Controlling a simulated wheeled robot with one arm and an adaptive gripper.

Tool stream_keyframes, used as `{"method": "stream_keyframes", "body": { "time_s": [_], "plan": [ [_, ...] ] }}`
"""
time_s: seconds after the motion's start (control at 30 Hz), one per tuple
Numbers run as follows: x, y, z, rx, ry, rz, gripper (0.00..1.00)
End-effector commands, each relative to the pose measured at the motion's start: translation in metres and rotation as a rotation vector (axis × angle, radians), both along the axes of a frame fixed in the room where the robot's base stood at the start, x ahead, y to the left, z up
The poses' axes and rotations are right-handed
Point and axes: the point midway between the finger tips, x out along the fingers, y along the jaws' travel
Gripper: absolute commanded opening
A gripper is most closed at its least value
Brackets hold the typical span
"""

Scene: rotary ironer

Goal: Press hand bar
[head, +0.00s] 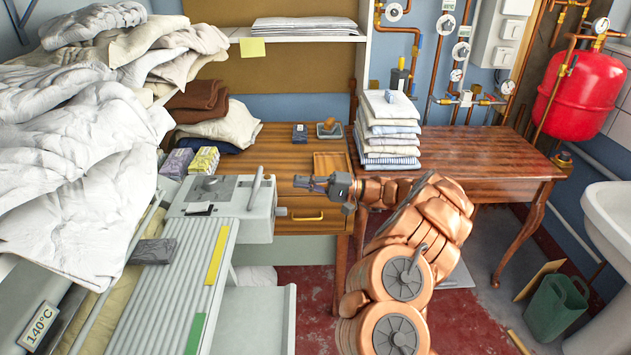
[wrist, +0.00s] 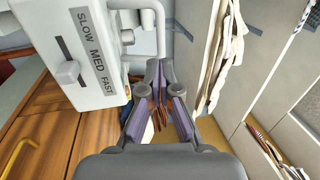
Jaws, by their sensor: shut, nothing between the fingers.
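The rotary ironer's end box (head: 230,196) stands left of centre in the head view, with a pale upright bar (head: 256,187) at its right side. In the wrist view a white bent tube (wrist: 160,35), apparently this hand bar, lies just beyond my fingertips, beside the box (wrist: 92,45) with its SLOW MED FAST slider. My gripper (head: 300,182) is shut and empty, pointing left at the bar from the right. A gap shows between the gripper and the bar in the head view. My gripper also shows in the wrist view (wrist: 161,78); contact with the tube cannot be told there.
White linen (head: 75,150) is heaped over the ironer's left side. A wooden desk (head: 290,150) stands behind, and a table (head: 470,160) with folded cloths (head: 388,130) stands at right. Red floor lies open between.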

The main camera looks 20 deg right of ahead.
Motion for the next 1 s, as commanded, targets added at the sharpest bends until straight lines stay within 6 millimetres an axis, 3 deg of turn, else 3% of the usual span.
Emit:
{"method": "stream_keyframes", "body": {
  "time_s": [0.2,0.43,1.0],
  "plan": [
    [0.014,0.036,0.010,0.000,-0.001,0.005,0.00],
    [0.026,0.062,0.015,0.001,0.001,0.003,0.00],
    [0.030,0.072,0.015,-0.001,0.000,0.001,0.00]
  ]
}}
